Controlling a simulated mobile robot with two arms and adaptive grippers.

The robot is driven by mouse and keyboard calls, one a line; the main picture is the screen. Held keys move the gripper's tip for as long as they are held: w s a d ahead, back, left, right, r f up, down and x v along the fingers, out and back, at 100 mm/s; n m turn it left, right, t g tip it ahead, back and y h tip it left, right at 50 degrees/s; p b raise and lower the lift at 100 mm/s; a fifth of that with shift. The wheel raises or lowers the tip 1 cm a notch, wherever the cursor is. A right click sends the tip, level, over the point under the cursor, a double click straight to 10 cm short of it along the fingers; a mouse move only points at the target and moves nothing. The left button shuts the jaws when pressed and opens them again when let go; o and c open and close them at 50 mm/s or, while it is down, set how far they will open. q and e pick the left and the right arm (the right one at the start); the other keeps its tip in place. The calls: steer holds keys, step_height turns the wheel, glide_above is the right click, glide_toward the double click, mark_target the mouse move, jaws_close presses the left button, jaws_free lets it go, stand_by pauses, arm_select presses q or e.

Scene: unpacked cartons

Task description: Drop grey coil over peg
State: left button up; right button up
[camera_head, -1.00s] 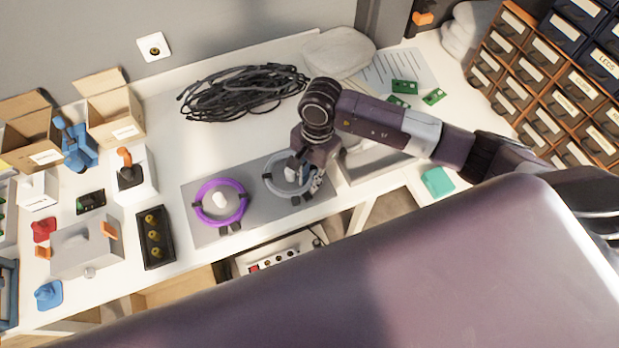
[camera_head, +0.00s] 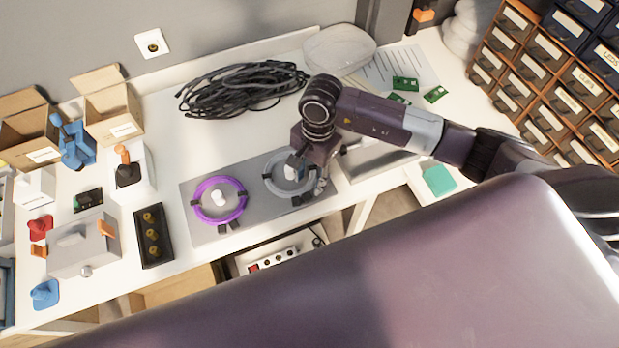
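The grey coil (camera_head: 271,185) is at the right half of a grey plate (camera_head: 246,172) on the white table. It appears to surround a white peg (camera_head: 291,173), though my gripper partly hides it and its height is hard to judge. A purple coil (camera_head: 205,214) lies around another white peg (camera_head: 218,197) on the left half of the plate. My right gripper (camera_head: 312,186) points down at the right edge of the grey coil. Its fingers are small and partly hidden, so I cannot tell whether they grip the coil. My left gripper is not in view.
Black cable (camera_head: 240,92) lies behind the plate. A black tray (camera_head: 153,238) and a grey box (camera_head: 84,247) stand to the left. Open cartons (camera_head: 110,112) stand at the back left. Drawer units (camera_head: 545,75) stand at the right. Clear table lies between the cable and plate.

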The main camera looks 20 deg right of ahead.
step_height(320, 180, up, 11)
steer(key=d, duration=0.1)
steer(key=shift+w+r, duration=0.2)
steer(key=shift+w, duration=0.15)
steer(key=shift+d, duration=0.1)
